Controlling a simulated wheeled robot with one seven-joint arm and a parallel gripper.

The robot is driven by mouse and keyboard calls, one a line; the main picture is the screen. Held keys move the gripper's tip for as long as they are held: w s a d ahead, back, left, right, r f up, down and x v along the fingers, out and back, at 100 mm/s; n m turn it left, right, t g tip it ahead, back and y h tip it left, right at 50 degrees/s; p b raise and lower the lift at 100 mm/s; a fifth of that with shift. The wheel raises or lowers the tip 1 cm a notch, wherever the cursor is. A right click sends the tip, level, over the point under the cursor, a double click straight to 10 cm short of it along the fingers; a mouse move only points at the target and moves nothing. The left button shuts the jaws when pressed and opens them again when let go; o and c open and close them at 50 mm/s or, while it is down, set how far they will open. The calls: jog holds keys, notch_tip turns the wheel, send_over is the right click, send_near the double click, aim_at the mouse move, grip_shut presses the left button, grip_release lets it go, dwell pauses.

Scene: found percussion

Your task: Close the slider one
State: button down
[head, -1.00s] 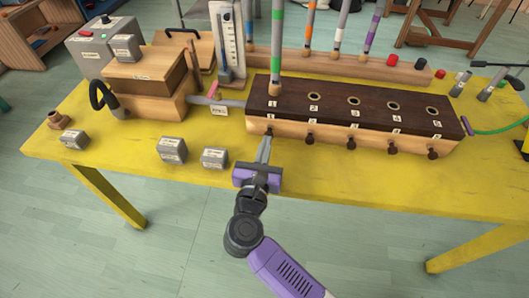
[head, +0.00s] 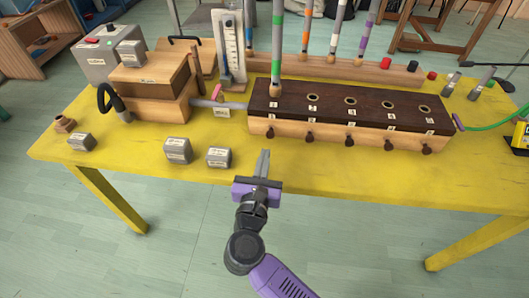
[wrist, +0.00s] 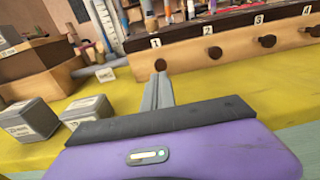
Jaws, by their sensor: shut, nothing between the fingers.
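A long wooden box with a dark top (head: 375,117) sits on the yellow table, with numbered holes on top and a row of dark slider knobs along its front. The knob of slider one (head: 270,133) is the leftmost, below label 1. It also shows in the wrist view (wrist: 160,65), just beyond my fingertips. A tube with a green band (head: 277,50) stands at hole one and hides it. My gripper (head: 264,153) is shut and empty, in front of the knob and apart from it. How far the slider stands out is hard to tell.
Small grey labelled blocks (head: 178,150) stand left of my gripper. A wooden bellows-like box (head: 150,90) joins the long box by a grey pipe (head: 205,104). A rack of striped tubes (head: 390,72) is behind. The table's front strip to the right is clear.

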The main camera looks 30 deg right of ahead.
jog(key=v, duration=0.8)
jog(key=shift+s+a, duration=0.25)
jog(key=shift+a, duration=0.05)
jog(key=shift+r, duration=0.1)
